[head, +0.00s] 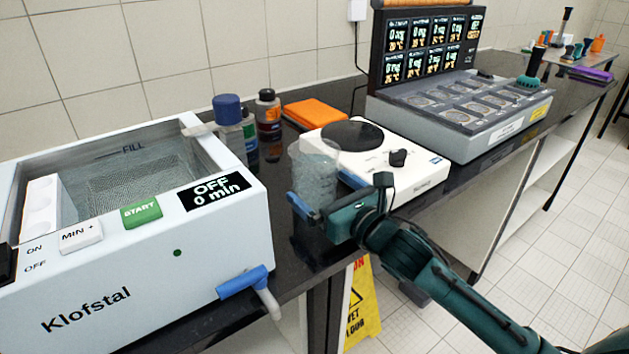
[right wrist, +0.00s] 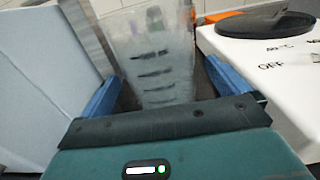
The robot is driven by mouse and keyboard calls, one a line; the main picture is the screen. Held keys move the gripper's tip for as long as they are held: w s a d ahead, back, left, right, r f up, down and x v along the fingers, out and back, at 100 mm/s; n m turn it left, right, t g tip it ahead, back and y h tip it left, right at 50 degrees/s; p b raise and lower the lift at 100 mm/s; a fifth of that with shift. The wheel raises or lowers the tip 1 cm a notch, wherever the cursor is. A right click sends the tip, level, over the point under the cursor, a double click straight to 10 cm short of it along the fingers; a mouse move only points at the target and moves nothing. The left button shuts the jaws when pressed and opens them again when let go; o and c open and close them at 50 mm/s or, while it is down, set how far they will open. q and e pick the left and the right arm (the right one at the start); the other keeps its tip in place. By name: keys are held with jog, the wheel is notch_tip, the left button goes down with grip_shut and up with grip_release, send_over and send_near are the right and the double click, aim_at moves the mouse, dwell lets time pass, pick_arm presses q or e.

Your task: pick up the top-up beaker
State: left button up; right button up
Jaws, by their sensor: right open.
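The top-up beaker (head: 314,178) is a clear, tall vessel. It stands upright on the dark counter between the Klofstal bath and the white hotplate. My right gripper (head: 322,205) is at the near side of the beaker, low on its wall. In the right wrist view the beaker (right wrist: 158,60) with its dark graduation marks shows between the blue fingertips (right wrist: 160,88). The fingers are open, one on each side of it, with a gap visible on both sides. The beaker's base is hidden by the gripper. My left gripper is not in view.
The Klofstal bath (head: 120,262) with a blue-handled tap (head: 245,282) stands left. The white hotplate (head: 410,175) is close on the right. Bottles (head: 268,115) and an orange item (head: 314,113) are behind. A grey multi-station unit (head: 470,125) stands further right. A yellow sign (head: 361,300) is below the counter.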

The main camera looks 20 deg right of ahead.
jog(key=x, duration=0.3)
jog(key=shift+w+a+r, duration=0.1)
jog(key=shift+w+a, duration=0.05)
jog(key=shift+w, duration=0.05)
jog(key=c, duration=1.4)
jog(key=shift+r, duration=0.15)
jog(key=shift+c, duration=0.3)
notch_tip(320, 180, up, 10)
jog(key=p, duration=0.1)
jog(key=shift+p, duration=0.35)
